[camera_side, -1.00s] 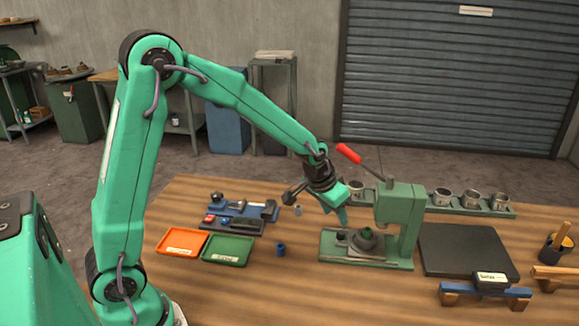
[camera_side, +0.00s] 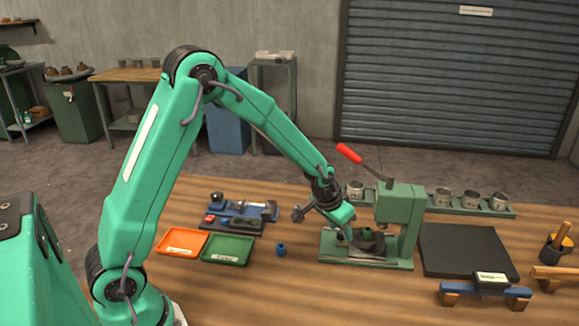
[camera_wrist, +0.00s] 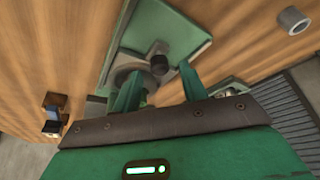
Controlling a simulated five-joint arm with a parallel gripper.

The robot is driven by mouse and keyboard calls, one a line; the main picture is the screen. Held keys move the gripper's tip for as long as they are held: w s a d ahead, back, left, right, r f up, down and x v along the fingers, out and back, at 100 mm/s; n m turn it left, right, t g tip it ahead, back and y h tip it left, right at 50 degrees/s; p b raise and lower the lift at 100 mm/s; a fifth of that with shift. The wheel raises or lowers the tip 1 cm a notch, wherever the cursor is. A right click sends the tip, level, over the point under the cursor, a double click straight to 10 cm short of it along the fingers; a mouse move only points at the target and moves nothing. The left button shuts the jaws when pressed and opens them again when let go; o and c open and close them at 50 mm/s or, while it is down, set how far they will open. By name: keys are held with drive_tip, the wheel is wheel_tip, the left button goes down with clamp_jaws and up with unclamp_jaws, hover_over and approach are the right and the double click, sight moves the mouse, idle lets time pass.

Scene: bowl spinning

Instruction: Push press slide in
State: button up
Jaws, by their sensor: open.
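The green bench press (camera_side: 401,205) stands on the table with its red-tipped lever raised to the left. My gripper (camera_side: 345,233) is low over the left end of the base, close beside the holder. In the wrist view my gripper (camera_wrist: 158,92) has its two green fingers apart, with a dark knob (camera_wrist: 158,65) beyond the gap near the grey holder (camera_wrist: 122,72). Contact with the knob cannot be told.
An orange tray (camera_side: 182,242), a green tray (camera_side: 227,250) and a small blue cylinder (camera_side: 281,250) lie left of the press. A black plate (camera_side: 468,250) lies to its right. A rack with several metal cups (camera_side: 470,200) stands behind.

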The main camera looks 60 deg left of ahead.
sight(352, 242)
drive_tip(key=shift+w+f, duration=0.25)
drive_tip(key=shift+f, duration=0.3)
clamp_jaws()
drive_tip(key=shift+w+d, duration=1.25)
drive_tip(key=shift+d, duration=0.05)
unclamp_jaws()
drive_tip(key=shift+s+a+r, duration=0.1)
drive_tip(key=shift+r, duration=0.1)
